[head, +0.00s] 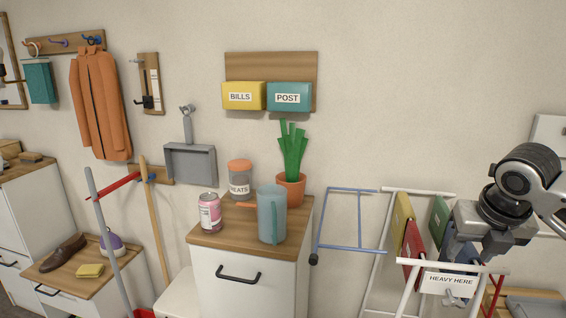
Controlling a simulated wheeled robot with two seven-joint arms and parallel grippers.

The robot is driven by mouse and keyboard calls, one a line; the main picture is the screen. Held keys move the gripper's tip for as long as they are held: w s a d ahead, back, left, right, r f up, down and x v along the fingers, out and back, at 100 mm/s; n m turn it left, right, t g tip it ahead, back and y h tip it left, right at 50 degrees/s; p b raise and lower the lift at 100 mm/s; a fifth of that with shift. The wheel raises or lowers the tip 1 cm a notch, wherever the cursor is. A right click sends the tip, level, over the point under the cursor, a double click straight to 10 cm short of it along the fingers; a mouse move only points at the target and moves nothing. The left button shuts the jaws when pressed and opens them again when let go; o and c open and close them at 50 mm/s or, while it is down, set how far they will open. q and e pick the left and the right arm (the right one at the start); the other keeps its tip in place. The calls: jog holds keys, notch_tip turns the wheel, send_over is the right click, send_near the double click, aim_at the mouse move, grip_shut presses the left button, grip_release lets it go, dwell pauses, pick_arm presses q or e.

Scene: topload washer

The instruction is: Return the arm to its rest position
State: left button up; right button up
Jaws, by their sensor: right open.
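My right arm (525,180) comes in from the right edge in the head view. Its gripper (470,255) points down in front of the white rack (385,280) that holds binders. The jaws are open, and I see no object between them. The gripper overlaps the rack's binders in the picture; whether it touches any of them I cannot tell. My left gripper is not in view.
The rack carries a "HEAVY HERE" sign (450,284) and a red binder (412,250). A blue folding frame (340,248) stands beside it.

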jog(key=s+a+f+m+t+y, duration=0.1)
jog(key=a+f+m+y, duration=0.1)
jog(key=a+f+m, duration=0.55)
jog(key=s+a+f+m+t+y, duration=0.2)
jog(key=a+f+m, duration=0.2)
jog(key=a+f, duration=0.65)
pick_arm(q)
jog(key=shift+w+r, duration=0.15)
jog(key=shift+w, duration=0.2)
pick_arm(e)
jog(key=s+f+m+t, duration=0.3)
jog(key=s+f+m, duration=1)
jog(key=s+m, duration=0.4)
jog(key=shift+s+m, duration=0.3)
jog(key=shift+m, duration=0.75)
